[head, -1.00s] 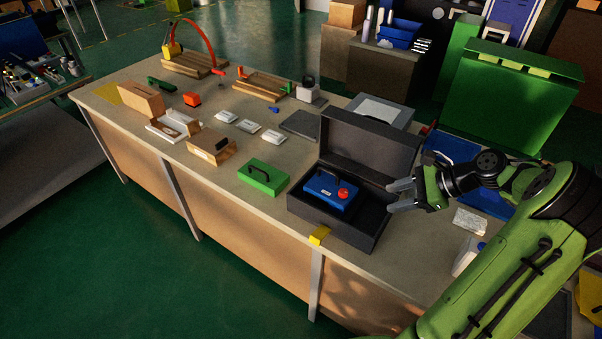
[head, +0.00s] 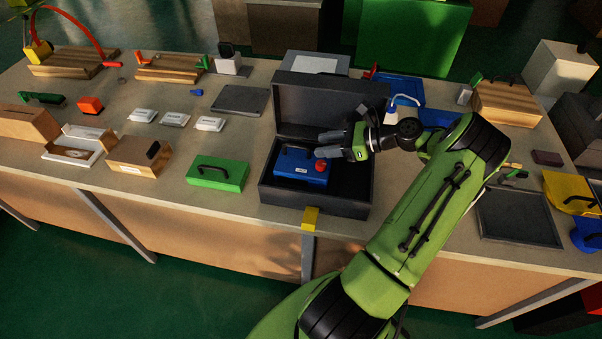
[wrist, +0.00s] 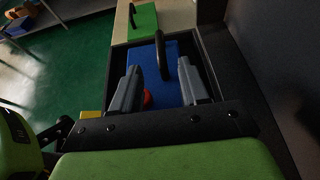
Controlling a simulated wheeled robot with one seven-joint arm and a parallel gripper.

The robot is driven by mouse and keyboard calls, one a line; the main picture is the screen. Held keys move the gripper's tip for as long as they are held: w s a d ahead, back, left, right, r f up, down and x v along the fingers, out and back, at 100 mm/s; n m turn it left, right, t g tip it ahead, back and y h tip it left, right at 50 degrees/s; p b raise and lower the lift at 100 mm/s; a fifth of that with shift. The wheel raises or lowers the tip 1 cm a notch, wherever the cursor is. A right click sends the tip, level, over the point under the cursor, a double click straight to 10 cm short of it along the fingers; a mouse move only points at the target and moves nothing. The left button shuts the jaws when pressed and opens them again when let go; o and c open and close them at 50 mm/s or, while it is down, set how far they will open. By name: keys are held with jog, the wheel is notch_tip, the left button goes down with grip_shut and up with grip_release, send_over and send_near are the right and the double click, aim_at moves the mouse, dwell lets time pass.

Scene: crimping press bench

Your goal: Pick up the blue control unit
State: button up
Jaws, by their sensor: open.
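The blue control unit (head: 297,169) lies in the open dark case (head: 318,202), toward its left side. It has a black handle on top and a red knob at its right. In the wrist view the blue control unit (wrist: 172,60) shows ahead between my fingers, with its handle upright. My gripper (head: 325,145) is open and empty, over the right part of the case near the red knob. In the wrist view my gripper (wrist: 165,85) has its two grey fingers spread apart. The red knob is partly hidden behind the left finger there.
The case's raised lid (head: 325,105) stands behind my gripper. A green box with a handle (head: 218,173) lies left of the case. A yellow latch (head: 310,217) is at its front. White packets, wooden trays and a dark flat pad (head: 240,99) lie farther left.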

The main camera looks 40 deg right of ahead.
aim_at(307, 147)
jog(key=b+x, duration=0.2)
jog(key=x, duration=0.6)
jog(key=shift+w+f+b, duration=0.15)
jog(key=shift+f+b, duration=0.15)
jog(key=shift+b, duration=0.05)
jog(key=shift+c, duration=0.2)
grip_shut()
jog(key=shift+r, duration=0.2)
dwell(0.5)
